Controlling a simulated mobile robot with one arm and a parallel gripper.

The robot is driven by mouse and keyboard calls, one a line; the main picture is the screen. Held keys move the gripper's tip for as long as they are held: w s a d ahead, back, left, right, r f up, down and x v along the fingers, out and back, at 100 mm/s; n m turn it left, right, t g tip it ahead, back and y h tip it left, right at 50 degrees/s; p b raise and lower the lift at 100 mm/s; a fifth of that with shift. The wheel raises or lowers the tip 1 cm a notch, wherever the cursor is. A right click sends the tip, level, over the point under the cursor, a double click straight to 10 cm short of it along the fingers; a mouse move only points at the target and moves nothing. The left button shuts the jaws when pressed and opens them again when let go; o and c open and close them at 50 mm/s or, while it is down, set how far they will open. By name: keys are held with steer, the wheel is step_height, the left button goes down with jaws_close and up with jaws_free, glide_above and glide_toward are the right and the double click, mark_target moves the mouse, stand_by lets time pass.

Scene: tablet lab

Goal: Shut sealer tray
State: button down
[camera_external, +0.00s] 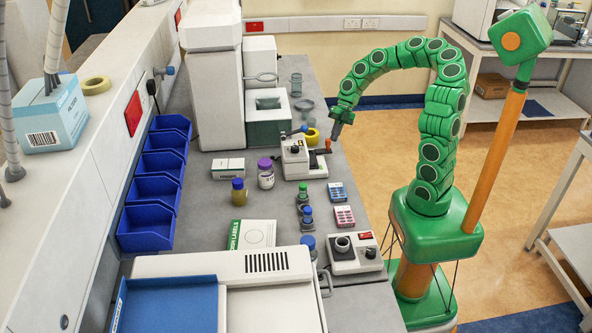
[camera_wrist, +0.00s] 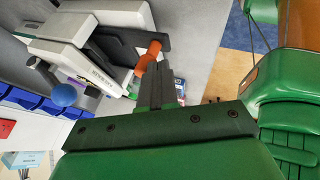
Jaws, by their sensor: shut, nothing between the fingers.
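The sealer (camera_external: 297,160) is a small white machine on the grey bench, with a blue-knobbed lever on its left side. Its dark tray (camera_external: 318,157) sticks out on the right and carries an orange handle (camera_external: 328,143). In the wrist view the sealer (camera_wrist: 75,48) lies at upper left, with the orange handle (camera_wrist: 148,55) near the picture's middle. My gripper (camera_external: 336,134) is shut and empty, pointing down just right of the handle. In the wrist view its fingertips (camera_wrist: 166,78) are right beside the handle; I cannot tell if they touch it.
A white box (camera_external: 228,167) and a purple-capped jar (camera_external: 265,175) stand left of the sealer. A yellow tape roll (camera_external: 311,136) lies behind it. Small bottles, blister packs (camera_external: 337,192) and a control box (camera_external: 354,253) are nearer. Open floor lies right of the bench.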

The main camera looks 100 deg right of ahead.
steer(key=shift+w, duration=2.15)
steer(key=s+d+r, duration=0.5)
steer(key=s+r, duration=0.3)
steer(key=shift+d, duration=0.15)
